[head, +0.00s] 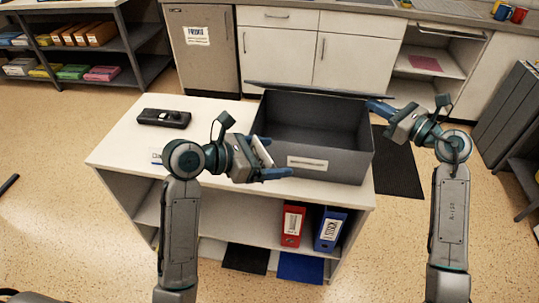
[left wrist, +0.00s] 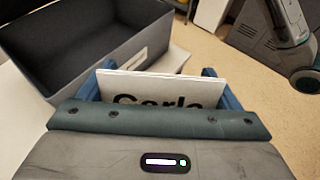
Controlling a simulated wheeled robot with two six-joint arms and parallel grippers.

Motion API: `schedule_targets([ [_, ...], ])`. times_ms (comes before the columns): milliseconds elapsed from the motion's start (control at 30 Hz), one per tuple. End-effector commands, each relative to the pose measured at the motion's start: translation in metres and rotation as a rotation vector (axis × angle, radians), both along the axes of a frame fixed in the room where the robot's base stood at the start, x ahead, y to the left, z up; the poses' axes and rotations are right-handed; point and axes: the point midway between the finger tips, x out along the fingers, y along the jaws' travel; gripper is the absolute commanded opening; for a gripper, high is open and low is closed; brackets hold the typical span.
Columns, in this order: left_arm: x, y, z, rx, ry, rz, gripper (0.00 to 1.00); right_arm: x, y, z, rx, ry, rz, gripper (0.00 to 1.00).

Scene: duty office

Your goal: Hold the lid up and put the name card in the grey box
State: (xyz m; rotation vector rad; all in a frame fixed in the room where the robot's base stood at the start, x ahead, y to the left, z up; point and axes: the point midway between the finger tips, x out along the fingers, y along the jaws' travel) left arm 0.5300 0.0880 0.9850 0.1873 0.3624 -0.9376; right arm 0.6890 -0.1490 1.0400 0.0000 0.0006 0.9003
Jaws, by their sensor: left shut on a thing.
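The grey box (head: 318,178) stands on a low white cabinet, its top open and its inside in view. Its lid (head: 310,89) is raised and shows nearly edge-on along the back of the box. My right gripper (head: 376,106) is at the right end of the lid; whether its fingers grip, touch or only lie under it I cannot tell. My left gripper (head: 279,160) is shut on the white name card (head: 262,152), in front of the box's left front side. In the left wrist view the card (left wrist: 150,88) stands between the fingers, its black lettering partly hidden, with the box (left wrist: 85,68) beyond.
A black device (head: 164,118) lies on the cabinet top (head: 125,140) at the left, with a small white label (head: 156,157) near the front edge. Red (head: 292,225) and blue (head: 330,230) binders stand on the shelf below. Kitchen cupboards (head: 360,55) line the back.

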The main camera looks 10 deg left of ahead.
Motion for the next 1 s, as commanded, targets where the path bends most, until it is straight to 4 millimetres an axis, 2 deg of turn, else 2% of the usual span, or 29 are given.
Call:
schedule_targets([
  [467,0.0,0.0,0.0,0.0,0.0,0.0,0.64,0.004,0.0,0.006,0.0,-0.001,0.0,0.0],
  [1000,0.0,0.0,0.0,0.0,0.0,0.0,0.64,0.028,0.0,0.03,0.001,-0.001,0.0,0.0],
])
